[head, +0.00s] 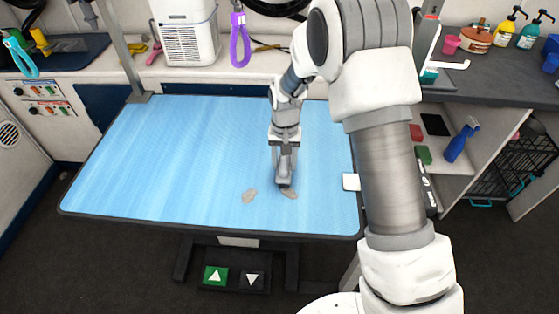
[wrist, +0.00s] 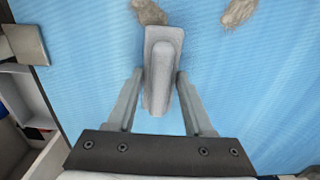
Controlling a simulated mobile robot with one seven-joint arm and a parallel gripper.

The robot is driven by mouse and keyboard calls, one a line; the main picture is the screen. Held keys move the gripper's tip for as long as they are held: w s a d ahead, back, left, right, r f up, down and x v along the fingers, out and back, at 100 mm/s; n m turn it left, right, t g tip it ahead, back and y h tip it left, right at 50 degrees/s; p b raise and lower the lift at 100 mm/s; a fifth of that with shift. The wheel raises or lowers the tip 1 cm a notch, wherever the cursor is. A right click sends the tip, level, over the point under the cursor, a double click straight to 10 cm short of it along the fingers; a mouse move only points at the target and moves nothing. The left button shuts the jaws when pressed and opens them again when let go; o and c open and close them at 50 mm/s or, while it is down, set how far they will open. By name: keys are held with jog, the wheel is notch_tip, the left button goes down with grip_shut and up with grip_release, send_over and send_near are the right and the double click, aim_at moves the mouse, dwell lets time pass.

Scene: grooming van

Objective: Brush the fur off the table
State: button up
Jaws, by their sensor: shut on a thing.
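The blue grooming table (head: 160,150) has two small grey-brown fur tufts near its front edge, right of the middle. The left tuft (head: 249,195) lies apart from my tool. The right tuft (head: 290,194) lies right at the tool's front end. My gripper (head: 284,168) points down over the table, shut on a grey brush (head: 284,182). In the wrist view the brush (wrist: 162,75) sits between both fingers, with one tuft (wrist: 150,12) just past its tip and the other (wrist: 238,12) farther right. The brush's underside is hidden, so I cannot tell whether it touches the tabletop.
A white bracket (head: 351,182) sits at the table's right edge. A post (head: 125,55) rises at the back left corner. A purple loop (head: 240,38) hangs behind the table. Green and black pedals (head: 216,276) lie below its front. The table's left half is clear.

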aim_at(283, 169)
jog(key=shift+d, duration=3.1)
jog(key=shift+s+f, duration=0.1)
jog(key=shift+s, duration=0.7)
jog(key=shift+s+a, duration=0.15)
jog(key=shift+a, duration=0.85)
jog(key=shift+a+r, duration=0.2)
jog(key=shift+a, duration=2.3)
jog(key=shift+a+f, duration=0.2)
jog(key=shift+a, duration=4.8)
jog(key=shift+a+r, duration=0.15)
jog(key=shift+a, duration=3.2)
jog(key=shift+s+d, duration=0.1)
jog(key=shift+s, duration=0.65)
jog(key=shift+d+f, duration=0.15)
jog(key=shift+d, duration=0.8)
jog(key=shift+d+f, duration=0.1)
jog(key=shift+d, duration=0.8)
jog(key=shift+d+r, duration=0.15)
jog(key=shift+d, duration=1.5)
jog(key=shift+d+r, duration=0.15)
jog(key=shift+d, duration=1.45)
jog(key=shift+d+f, duration=0.2)
jog(key=shift+d, duration=3.2)
